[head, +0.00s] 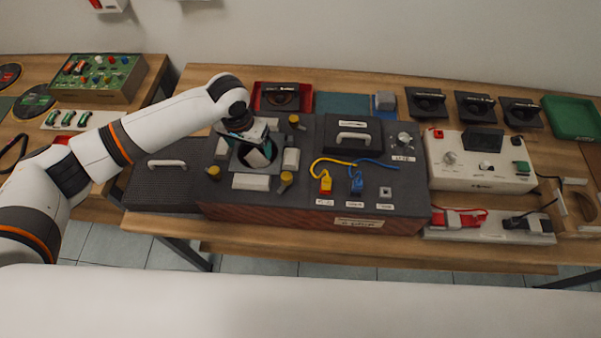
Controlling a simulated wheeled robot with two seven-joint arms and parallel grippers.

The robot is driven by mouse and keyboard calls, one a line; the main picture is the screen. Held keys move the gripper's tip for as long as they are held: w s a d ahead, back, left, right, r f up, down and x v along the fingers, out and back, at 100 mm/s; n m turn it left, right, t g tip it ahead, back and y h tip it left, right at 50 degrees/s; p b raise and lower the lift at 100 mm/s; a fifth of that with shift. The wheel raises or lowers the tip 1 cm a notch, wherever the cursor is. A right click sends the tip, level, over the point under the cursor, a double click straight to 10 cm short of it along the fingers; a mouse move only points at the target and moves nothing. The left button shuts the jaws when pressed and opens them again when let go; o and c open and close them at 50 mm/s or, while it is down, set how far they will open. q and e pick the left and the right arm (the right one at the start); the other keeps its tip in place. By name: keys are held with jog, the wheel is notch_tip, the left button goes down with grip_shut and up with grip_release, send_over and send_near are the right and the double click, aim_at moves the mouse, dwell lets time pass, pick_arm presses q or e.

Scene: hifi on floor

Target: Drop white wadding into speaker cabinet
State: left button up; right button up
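The speaker cabinet (300,212) is a dark box with a reddish-brown front, standing on the wooden table in the middle of the head view. Its top has a round opening at the left. My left gripper (256,152) points down over that opening. A small white piece, possibly the white wadding (257,158), shows between or just below the fingers; I cannot tell whether it is gripped or lies inside the opening. The fingers are too small and overlapped to judge. White blocks (250,182) and yellow-topped clamps (286,180) surround the opening. My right gripper is out of view.
A dark panel with a white handle (167,164) lies left of the cabinet. A black lid with a handle (352,136), blue and yellow leads, and a knob (404,138) are on its top. A white device (480,165) stands at the right. A green tray (572,117) is at far right.

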pick_arm(q)
jog(key=shift+r, duration=0.35)
notch_tip(320, 180, up, 11)
jog(key=s+b, duration=0.1)
jog(key=b, duration=0.1)
jog(key=shift+s+a, duration=0.25)
jog(key=shift+r, duration=0.1)
